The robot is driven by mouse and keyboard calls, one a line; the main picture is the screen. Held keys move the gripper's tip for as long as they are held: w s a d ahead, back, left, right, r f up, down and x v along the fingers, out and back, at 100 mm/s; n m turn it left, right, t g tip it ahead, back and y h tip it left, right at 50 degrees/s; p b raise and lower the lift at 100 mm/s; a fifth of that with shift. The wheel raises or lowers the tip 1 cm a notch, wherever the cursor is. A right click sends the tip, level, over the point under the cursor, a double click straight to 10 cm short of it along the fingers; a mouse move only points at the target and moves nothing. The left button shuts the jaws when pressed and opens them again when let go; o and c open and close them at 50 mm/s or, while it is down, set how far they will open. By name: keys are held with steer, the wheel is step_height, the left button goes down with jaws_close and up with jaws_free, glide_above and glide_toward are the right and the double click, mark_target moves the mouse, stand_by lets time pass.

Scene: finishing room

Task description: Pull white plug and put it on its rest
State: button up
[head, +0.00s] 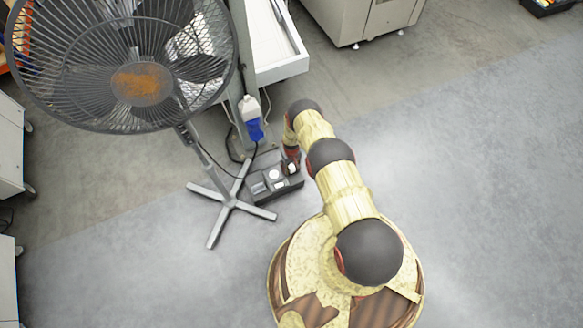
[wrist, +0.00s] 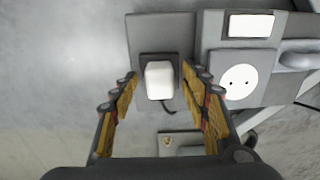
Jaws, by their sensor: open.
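The white plug (wrist: 160,80) sits in a dark square socket (wrist: 144,58) on a grey plate in the wrist view. A short dark cord shows beside its lower edge. My gripper (wrist: 159,73) is open, with one finger on each side of the plug and visible gaps between. In the head view the plug (head: 291,168) is a small white spot under my gripper, on the low socket block (head: 281,187) by the fan's foot. I cannot tell which part is the plug's rest.
A round white two-hole socket (wrist: 239,82) is just right of my right finger. A grey bracket (wrist: 187,139) lies below, between the fingers. In the head view, a large fan (head: 140,82) and a blue-and-white connector (head: 251,118) stand close left. Floor on the right is clear.

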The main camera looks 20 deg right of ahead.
step_height(320, 180, up, 12)
stand_by(0.8)
steer(key=shift+s, duration=0.15)
